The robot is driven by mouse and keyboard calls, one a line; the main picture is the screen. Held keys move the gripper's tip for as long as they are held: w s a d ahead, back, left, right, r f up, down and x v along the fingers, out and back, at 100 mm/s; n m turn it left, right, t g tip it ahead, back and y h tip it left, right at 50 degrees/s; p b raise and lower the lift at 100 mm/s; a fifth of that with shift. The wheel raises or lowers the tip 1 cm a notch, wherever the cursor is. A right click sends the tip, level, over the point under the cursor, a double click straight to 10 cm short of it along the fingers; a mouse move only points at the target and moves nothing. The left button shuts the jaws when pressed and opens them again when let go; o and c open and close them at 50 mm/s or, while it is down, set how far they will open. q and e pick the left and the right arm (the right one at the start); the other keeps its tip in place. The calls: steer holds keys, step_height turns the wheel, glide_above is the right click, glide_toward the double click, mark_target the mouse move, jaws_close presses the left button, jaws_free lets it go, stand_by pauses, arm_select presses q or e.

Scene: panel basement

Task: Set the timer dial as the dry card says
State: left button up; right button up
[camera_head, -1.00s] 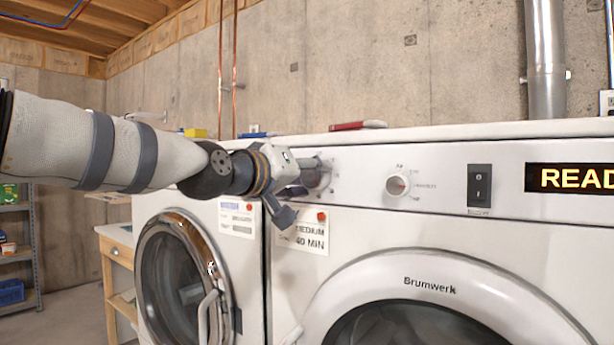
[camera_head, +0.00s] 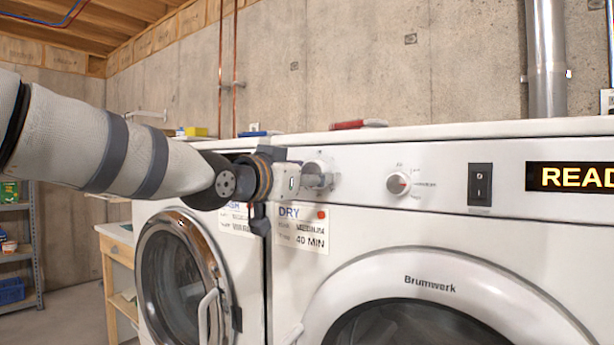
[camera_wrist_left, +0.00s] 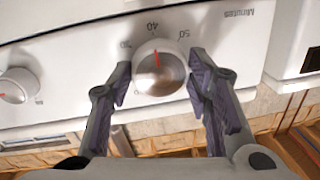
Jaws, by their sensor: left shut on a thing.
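The timer dial (camera_head: 318,168) is a round silver-white knob at the left end of the dryer's panel. In the left wrist view the dial (camera_wrist_left: 160,70) shows a red mark pointing at about 40 on the minutes scale. My left gripper (camera_wrist_left: 162,76) has one finger on each side of the dial and is shut on it. In the head view the left gripper (camera_head: 308,180) partly covers the dial. The dry card (camera_head: 302,230) hangs below it and reads DRY, MEDIUM, 40 MIN; its left edge is behind the gripper.
A second dial (camera_head: 399,184), a black switch (camera_head: 479,185) and a display (camera_head: 570,178) reading "READ", cut off at the frame edge, lie to the right. A washer (camera_head: 180,265) with its own card stands to the left. A red object (camera_head: 358,124) lies on top.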

arm_select(q)
steer(key=shift+s+r+m, duration=0.1)
steer(key=shift+r+m, duration=0.2)
steer(key=shift+r, duration=0.1)
steer(key=o, duration=1.1)
steer(key=shift+f, duration=0.1)
steer(key=shift+o, duration=0.2)
steer(key=shift+f, duration=0.1)
steer(key=v, duration=1.2)
steer(key=shift+f, duration=0.1)
